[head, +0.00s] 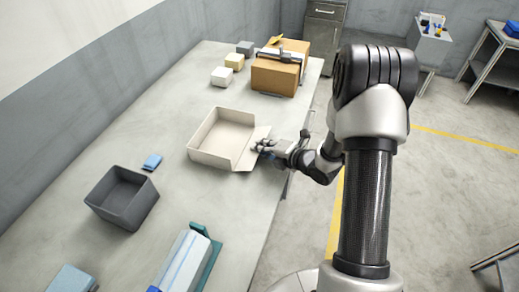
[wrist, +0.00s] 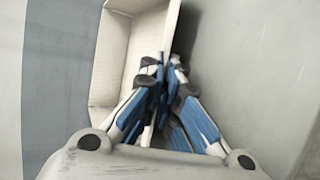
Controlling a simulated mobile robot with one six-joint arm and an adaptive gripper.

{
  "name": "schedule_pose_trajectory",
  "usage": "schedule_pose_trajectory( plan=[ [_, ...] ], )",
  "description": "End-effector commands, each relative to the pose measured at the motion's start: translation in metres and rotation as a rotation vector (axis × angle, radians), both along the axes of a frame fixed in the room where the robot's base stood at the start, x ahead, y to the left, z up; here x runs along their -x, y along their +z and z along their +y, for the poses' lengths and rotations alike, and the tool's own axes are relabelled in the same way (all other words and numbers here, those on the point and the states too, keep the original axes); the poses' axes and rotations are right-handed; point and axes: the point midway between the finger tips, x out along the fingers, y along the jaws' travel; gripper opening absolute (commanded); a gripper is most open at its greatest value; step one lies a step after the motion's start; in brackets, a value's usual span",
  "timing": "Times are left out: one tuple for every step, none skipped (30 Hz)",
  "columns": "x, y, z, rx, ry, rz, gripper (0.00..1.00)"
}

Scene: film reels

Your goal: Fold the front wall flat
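A cream open-topped box (head: 214,157) stands on the table, and it also shows in the wrist view (wrist: 103,55). Its front wall (head: 250,152), on the side facing me, leans outward from the box. I cannot tell whether it lies fully flat on the table. My gripper (head: 262,146) is at the outer edge of this wall. In the wrist view my gripper (wrist: 167,66) has its blue-padded fingers brought together beside the box's edge. The fingers hide part of the wall, and no held thing is clear between them.
A dark grey bin (head: 122,198) and a small blue item (head: 152,162) are left of the box. A cardboard carton (head: 277,77) and several small boxes stand at the back. A teal holder (head: 209,258) is in front. Bare table surrounds the cream box.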

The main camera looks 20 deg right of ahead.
Motion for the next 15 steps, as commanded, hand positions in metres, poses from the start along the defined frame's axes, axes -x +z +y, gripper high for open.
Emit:
schedule_pose_trajectory(
  plan=[
    [0.0012, -0.0036, -0.0006, -0.017, 0.0, -0.007, 0.0],
    [0.0013, -0.0036, -0.0008, -0.026, 0.0, -0.016, 0.0],
    [0.0015, -0.004, -0.0011, -0.037, 0.0, -0.023, 0.0],
    [0.0017, -0.0044, -0.0011, -0.045, 0.0, -0.029, 0.0],
    [0.0018, -0.0048, -0.0013, -0.05, 0.0, -0.034, 0.0],
    [0.0018, -0.0046, -0.0013, -0.058, 0.0, -0.04, 0.0],
    [0.0019, -0.0047, -0.0014, -0.062, 0.0, -0.044, 0.0],
    [0.002, -0.0051, -0.0015, -0.066, 0.0, -0.046, 0.0],
    [0.0022, -0.0053, -0.0016, -0.071, 0.0, -0.049, 0.0],
    [0.0022, -0.0054, -0.0017, -0.073, 0.0, -0.051, 0.0],
    [0.0023, -0.0054, -0.0017, -0.075, 0.0, -0.054, 0.0],
    [0.0023, -0.0052, -0.0018, -0.076, 0.0, -0.055, 0.0],
    [0.0022, -0.0052, -0.0019, -0.078, 0.0, -0.056, 0.0],
    [0.0022, -0.0051, -0.0018, -0.078, 0.0, -0.056, 0.0],
    [0.0021, -0.0051, -0.0019, -0.079, 0.0, -0.057, 0.0]
  ],
)
